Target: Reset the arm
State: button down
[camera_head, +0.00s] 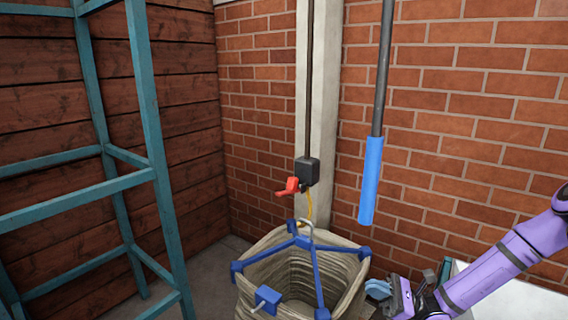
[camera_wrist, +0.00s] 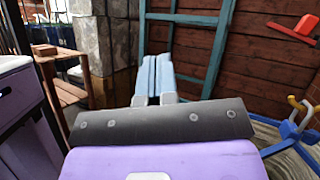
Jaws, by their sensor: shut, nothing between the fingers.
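My gripper (camera_head: 378,288) is at the lower right of the head view, at the end of my purple arm. It is just right of a large beige fabric bag. In the wrist view my gripper (camera_wrist: 157,78) shows two light-blue fingers side by side, shut with nothing between them. The fingers point toward the teal frame and the wooden wall. Whether the gripper touches the bag rim cannot be told.
The open bag (camera_head: 350,270) hangs by blue bars from a hook. A red lever (camera_head: 287,187) on a black box and a blue-handled pole (camera_head: 370,180) hang above. A teal frame (camera_head: 150,110) stands left. A wooden bench (camera_wrist: 68,85) shows in the wrist view.

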jog(key=s+d+r+n+t+h, duration=0.1)
jog(key=s+r+n+h, duration=0.4)
jog(key=r, duration=0.5)
jog(key=s+d+r+n+t+h, duration=0.1)
jog(key=s+d+r+n+h, duration=0.3)
jog(key=s+r+h, duration=0.6)
jog(key=s+d+r+n+t+h, duration=0.1)
jog(key=s+d+r+n+h, duration=0.2)
jog(key=s+r+n+h, duration=0.4)
notch_tip(320, 180, up, 5)
jog(key=shift+s+d+r+h, duration=0.2)
jog(key=shift+s+h, duration=0.1)
jog(key=shift+h, duration=0.4)
